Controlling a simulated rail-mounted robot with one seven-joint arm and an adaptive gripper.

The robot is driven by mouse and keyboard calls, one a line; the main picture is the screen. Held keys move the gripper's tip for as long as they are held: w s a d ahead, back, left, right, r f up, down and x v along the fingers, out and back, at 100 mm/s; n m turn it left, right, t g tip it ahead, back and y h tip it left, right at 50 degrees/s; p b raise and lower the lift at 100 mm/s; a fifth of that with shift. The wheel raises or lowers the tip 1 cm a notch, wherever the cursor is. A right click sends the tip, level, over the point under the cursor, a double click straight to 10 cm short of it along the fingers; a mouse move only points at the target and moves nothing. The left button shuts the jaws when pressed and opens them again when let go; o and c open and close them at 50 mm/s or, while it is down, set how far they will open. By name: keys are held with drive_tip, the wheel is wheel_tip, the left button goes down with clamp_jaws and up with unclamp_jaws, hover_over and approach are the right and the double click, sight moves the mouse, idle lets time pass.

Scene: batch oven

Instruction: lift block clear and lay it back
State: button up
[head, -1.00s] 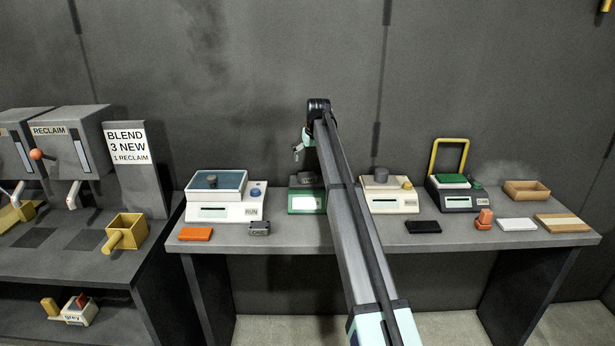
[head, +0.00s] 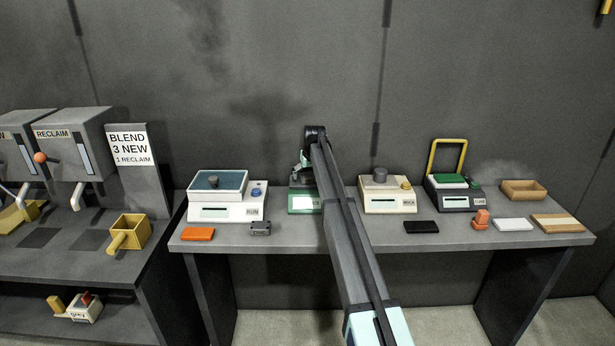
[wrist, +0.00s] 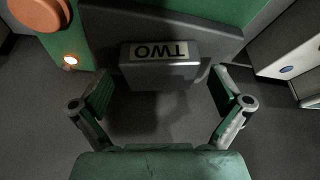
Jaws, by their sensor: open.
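A dark grey block labelled TWO (wrist: 160,60) shows in the wrist view, with its label upside down. It sits against a dark plate (wrist: 221,38) at the green machine (wrist: 103,36). My gripper (wrist: 160,84) is open, with one finger on each side of the block's near end. I see no clear contact between fingers and block. In the head view my gripper (head: 303,162) is just above the green machine (head: 301,202), partly behind my arm. The block cannot be made out there.
A white machine with a clear cover (head: 218,194) stands left, a cream machine (head: 388,194) right. A small grey block (head: 260,228) and an orange slab (head: 198,234) lie in front. A dark machine with a yellow handle (head: 452,192) stands farther right.

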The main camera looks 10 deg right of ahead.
drive_tip(key=c, duration=1.8)
drive_tip(key=shift+r, duration=0.1)
